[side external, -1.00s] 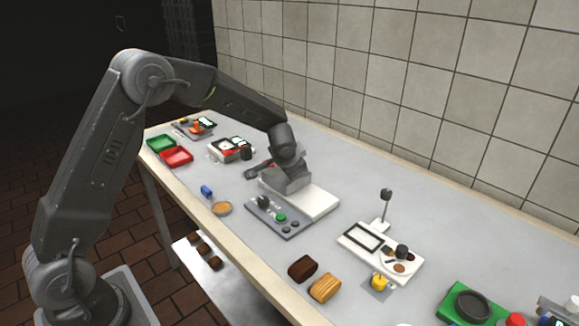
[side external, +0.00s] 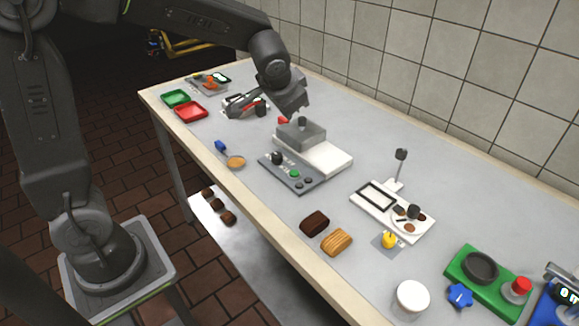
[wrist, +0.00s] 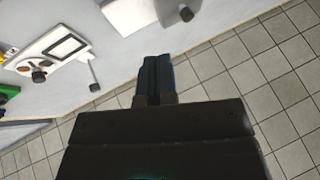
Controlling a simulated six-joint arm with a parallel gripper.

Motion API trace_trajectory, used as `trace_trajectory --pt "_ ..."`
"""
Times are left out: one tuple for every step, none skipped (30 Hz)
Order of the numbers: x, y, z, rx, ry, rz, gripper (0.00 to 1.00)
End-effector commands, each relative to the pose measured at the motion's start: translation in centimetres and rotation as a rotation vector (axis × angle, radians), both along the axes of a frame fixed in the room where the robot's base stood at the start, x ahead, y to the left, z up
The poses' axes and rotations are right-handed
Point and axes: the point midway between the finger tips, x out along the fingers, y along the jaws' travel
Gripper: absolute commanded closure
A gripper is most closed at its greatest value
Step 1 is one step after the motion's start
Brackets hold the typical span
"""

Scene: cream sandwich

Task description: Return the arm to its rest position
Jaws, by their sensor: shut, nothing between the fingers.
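My gripper (side external: 296,110) is above and just behind the grey box-shaped press (side external: 301,135) with a black knob, which stands on a white base (side external: 330,157). In the side view the fingertips are small and dark, and I cannot tell the exact gap to the press. In the wrist view my two dark fingers (wrist: 152,72) lie together, with nothing held between them. The wall tiles and the table edge show behind them.
A button panel (side external: 292,173) stands in front of the press. Green (side external: 175,98) and red (side external: 190,112) trays lie at the far left. A white board (side external: 375,217) with a dark lamp-like post stands to the right. Brown and tan blocks (side external: 337,241) lie near the front edge.

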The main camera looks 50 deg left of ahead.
Motion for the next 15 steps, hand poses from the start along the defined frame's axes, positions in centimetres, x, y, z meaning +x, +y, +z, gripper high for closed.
trace_trajectory --pt "-2.3 -0.2 1.4 -0.028 -0.006 0.010 1.00" --pt "-3.5 -0.3 1.9 -0.044 -0.006 0.015 1.00" --pt "-5.2 -0.5 2.5 -0.067 -0.004 0.021 1.00" --pt "-6.4 -0.7 2.9 -0.084 -0.002 0.024 1.00" --pt "-7.6 -0.9 3.2 -0.101 -0.002 0.028 1.00" --pt "-9.2 -1.1 3.6 -0.125 0.000 0.030 1.00" --pt "-10.5 -1.3 3.8 -0.143 -0.002 0.032 1.00" --pt "-11.7 -1.6 4.0 -0.161 0.000 0.032 1.00" --pt "-13.2 -1.9 4.1 -0.186 -0.001 0.032 1.00" --pt "-14.4 -2.1 4.2 -0.203 0.000 0.031 1.00" --pt "-15.5 -2.4 4.2 -0.221 -0.001 0.030 1.00" --pt "-16.8 -2.7 4.1 -0.244 -0.001 0.026 1.00" --pt "-17.8 -2.9 4.1 -0.260 -0.002 0.024 1.00" --pt "-18.6 -3.2 4.0 -0.276 -0.002 0.021 1.00" --pt "-19.6 -3.5 3.8 -0.294 -0.002 0.017 1.00"
